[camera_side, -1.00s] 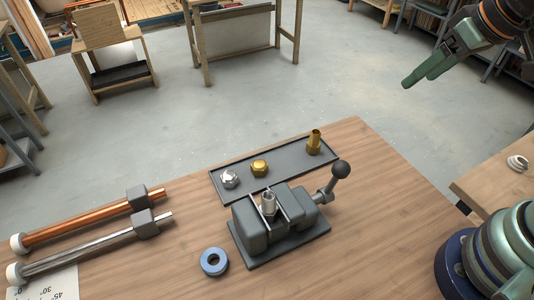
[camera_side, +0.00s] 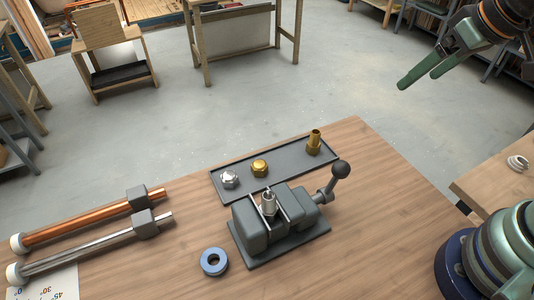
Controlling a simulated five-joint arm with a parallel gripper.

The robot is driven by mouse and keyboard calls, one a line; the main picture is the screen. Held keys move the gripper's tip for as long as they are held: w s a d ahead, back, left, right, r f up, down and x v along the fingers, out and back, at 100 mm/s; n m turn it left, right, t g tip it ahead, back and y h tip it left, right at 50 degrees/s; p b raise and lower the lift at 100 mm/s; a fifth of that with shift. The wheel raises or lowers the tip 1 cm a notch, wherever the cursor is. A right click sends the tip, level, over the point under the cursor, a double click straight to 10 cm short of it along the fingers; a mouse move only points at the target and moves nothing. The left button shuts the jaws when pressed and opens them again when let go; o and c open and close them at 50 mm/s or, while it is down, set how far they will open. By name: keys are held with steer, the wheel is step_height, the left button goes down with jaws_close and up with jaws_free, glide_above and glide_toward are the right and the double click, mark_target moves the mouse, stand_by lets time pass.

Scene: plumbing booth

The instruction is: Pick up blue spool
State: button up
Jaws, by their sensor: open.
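My gripper (camera_side: 418,80) is at the upper right, high up and well away from the spool. Its two green fingers are apart with nothing between them.
The grey vise (camera_side: 278,228) holds a small metal fitting (camera_side: 268,200); its handle (camera_side: 340,170) sticks up. A dark tray (camera_side: 284,160) behind it holds a silver nut, a brass nut and a brass fitting. Copper and steel pipes (camera_side: 88,222) lie at left.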

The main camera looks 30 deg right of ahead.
steer(key=w+a+n+g+y, duration=0.1)
steer(key=w+a+n, duration=0.1)
steer(key=a, duration=0.3)
steer(key=w+a+n+g, duration=0.1)
steer(key=w+a+n, duration=0.2)
steer(key=a, duration=0.1)
steer(key=n+g+h, duration=0.1)
steer(key=n+g, duration=0.3)
steer(key=n, duration=0.9)
glide_above(215, 264)
steer(key=f, duration=1.9)
steer(key=shift+s+a+f, duration=0.1)
steer(key=shift+a+f, duration=0.05)
steer(key=shift+a, duration=0.05)
steer(key=shift+d+f, duration=0.2)
steer(key=shift+f, duration=2.45)
steer(key=shift+c, duration=0.3)
steer(key=c, duration=1.4)
